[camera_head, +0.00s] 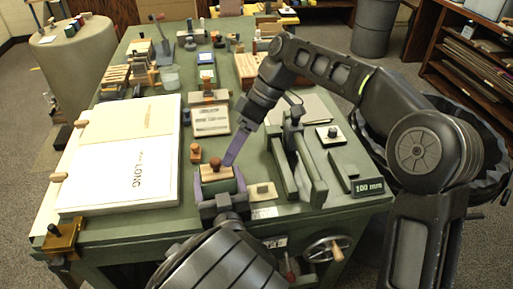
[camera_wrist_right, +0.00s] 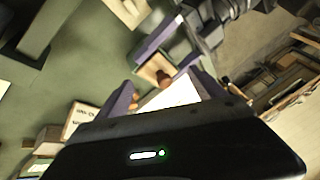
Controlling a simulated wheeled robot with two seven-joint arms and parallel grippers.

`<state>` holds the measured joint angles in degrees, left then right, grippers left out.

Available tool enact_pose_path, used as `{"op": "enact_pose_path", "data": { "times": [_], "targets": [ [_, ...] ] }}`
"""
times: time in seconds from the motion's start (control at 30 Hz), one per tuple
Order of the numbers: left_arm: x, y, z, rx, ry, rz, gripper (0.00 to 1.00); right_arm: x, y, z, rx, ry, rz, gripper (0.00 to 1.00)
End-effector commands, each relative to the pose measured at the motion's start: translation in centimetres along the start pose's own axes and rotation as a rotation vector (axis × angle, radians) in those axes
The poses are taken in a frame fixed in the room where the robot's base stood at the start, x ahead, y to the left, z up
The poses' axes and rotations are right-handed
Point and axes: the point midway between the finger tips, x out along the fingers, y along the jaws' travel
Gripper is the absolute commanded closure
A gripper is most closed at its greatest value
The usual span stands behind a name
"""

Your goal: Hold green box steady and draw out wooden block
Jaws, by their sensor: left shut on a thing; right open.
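The green box (camera_head: 220,187) stands near the front edge of the green table. The wooden block (camera_head: 208,174), with a round brown knob, sits in its top. My left gripper (camera_head: 219,192) is shut on the green box from the front, one purple finger on each side. My right gripper (camera_head: 229,160) is open and comes down from the upper right, its fingertips close to the knob. In the right wrist view, the wooden block (camera_wrist_right: 153,67) and its knob lie just beyond my open right gripper (camera_wrist_right: 168,88). Contact with the knob cannot be told.
A large white board (camera_head: 120,160) lies to the left. A small pale block (camera_head: 262,191) sits just right of the box. A green press-like frame (camera_head: 296,160) stands farther right. A small wooden knobbed piece (camera_head: 195,153) and a printed tray (camera_head: 211,120) lie behind the box.

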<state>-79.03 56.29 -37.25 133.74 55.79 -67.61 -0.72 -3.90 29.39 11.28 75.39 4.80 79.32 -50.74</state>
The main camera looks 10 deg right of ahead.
Motion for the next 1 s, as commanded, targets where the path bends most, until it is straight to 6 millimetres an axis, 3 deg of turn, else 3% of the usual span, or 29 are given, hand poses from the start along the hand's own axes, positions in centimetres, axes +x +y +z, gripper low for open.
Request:
{"op": "enact_pose_path", "data": {
  "times": [0.3, 0.6, 0.8, 1.0],
  "targets": [
    [0.0, 0.0, -0.1, -0.001, 0.001, 0.000, 0.67, 1.2, 1.1, 2.5, 1.000, 0.088, -0.261, 0.21],
    [0.0, 0.0, -0.1, 0.000, 0.001, 0.000, 0.67, 0.8, 2.5, 4.3, 1.927, 0.011, -0.608, 0.21],
    [0.0, 0.0, -0.1, 0.000, 0.001, 0.000, 0.67, 0.2, 3.5, 5.2, 2.319, -0.098, -0.799, 0.21],
    [0.0, 0.0, -0.1, 0.000, 0.001, 0.000, 0.67, -0.1, 3.8, 5.4, 2.457, -0.154, -0.872, 0.21]
  ]
}}
